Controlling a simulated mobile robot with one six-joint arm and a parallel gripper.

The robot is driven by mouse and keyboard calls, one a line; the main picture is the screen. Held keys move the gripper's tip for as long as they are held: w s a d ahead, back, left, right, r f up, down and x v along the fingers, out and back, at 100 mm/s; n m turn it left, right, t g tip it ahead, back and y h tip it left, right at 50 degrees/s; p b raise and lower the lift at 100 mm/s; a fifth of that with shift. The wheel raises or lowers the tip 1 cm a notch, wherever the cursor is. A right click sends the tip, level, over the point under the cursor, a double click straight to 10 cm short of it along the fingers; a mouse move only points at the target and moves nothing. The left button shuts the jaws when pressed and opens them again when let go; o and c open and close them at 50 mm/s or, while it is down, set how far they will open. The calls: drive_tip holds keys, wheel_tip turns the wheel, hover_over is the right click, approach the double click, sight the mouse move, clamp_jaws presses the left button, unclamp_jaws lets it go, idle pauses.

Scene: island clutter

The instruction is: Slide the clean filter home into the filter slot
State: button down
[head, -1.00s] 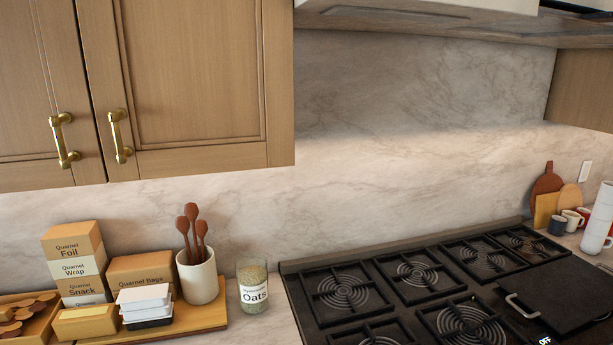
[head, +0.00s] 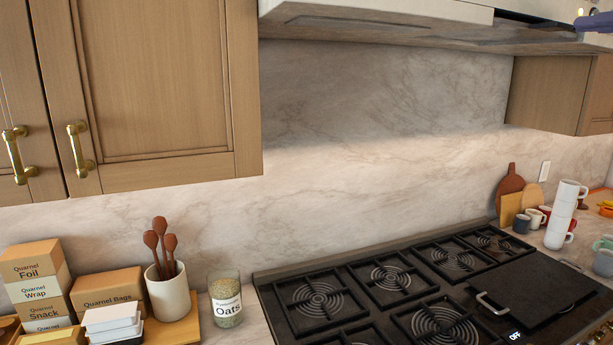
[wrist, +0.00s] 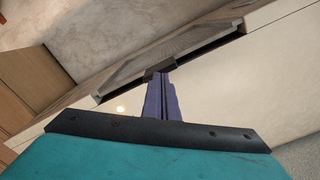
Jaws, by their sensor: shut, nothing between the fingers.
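The filter slot (head: 540,20) is a dark opening in the front edge of the range hood, at the top right of the head view. In the wrist view the dark slot (wrist: 222,42) runs slantwise along the hood edge. A grey streaked panel (wrist: 170,45), apparently the filter, lies along the slot; I cannot tell how deep it sits. My gripper (wrist: 160,70) is shut and empty, its dark fingertips at the middle of the slot and close to the panel; contact is unclear. Part of my gripper also shows at the right edge of the head view (head: 597,22).
The pale hood front (wrist: 240,75) lies beside my fingers. Below the hood is the black cooktop (head: 400,290) with a griddle plate (head: 525,288). Wooden cabinets (head: 150,90) hang left. Boxes, an oats jar (head: 225,300) and stacked white mugs (head: 563,215) stand on the counter.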

drive_tip(key=v, duration=0.3)
drive_tip(key=shift+s, duration=0.1)
idle(0.3)
